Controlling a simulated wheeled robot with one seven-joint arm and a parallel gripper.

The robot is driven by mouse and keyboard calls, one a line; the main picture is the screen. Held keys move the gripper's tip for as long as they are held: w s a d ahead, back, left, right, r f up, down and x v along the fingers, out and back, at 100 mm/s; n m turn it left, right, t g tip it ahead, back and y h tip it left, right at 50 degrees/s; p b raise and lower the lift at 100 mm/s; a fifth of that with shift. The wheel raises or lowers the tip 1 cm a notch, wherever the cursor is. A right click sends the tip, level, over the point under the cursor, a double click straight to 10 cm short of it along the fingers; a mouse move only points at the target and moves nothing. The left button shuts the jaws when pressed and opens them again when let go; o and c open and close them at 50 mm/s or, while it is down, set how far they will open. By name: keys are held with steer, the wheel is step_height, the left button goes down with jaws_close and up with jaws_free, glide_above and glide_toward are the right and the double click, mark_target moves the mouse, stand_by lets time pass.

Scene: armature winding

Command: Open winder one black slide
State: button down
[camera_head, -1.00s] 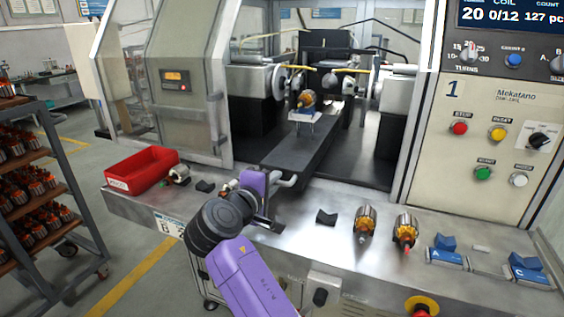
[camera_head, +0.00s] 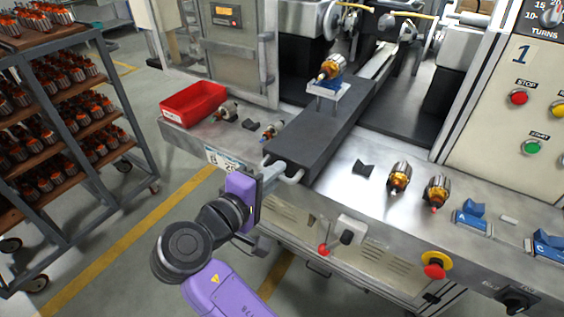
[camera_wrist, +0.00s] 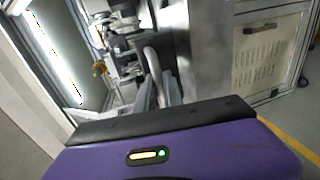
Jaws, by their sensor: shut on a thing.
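The black slide (camera_head: 318,135) of winder one extends out of the machine over the steel bench top, its front end near the bench's front edge. A light bar handle (camera_head: 291,175) is on its front end; the wrist view shows it as a grey bar (camera_wrist: 152,65). My gripper (camera_head: 268,175) is shut on this handle, and the fingers hide part of it.
A red bin (camera_head: 193,103), loose armatures (camera_head: 228,110) and a black V-block (camera_head: 250,124) lie left of the slide. Two armatures (camera_head: 399,178) and blue holders (camera_head: 471,215) stand right. A lever with a red knob (camera_head: 323,250) projects from the bench front. A loaded rack (camera_head: 75,130) stands left.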

steer(key=shift+s+a, duration=0.1)
steer(key=shift+a, duration=0.05)
steer(key=c, duration=1.5)
jaws_free()
steer(key=b+v, duration=0.1)
steer(key=v, duration=0.6)
steer(key=shift+s+a, duration=0.2)
steer(key=shift+s, duration=0.15)
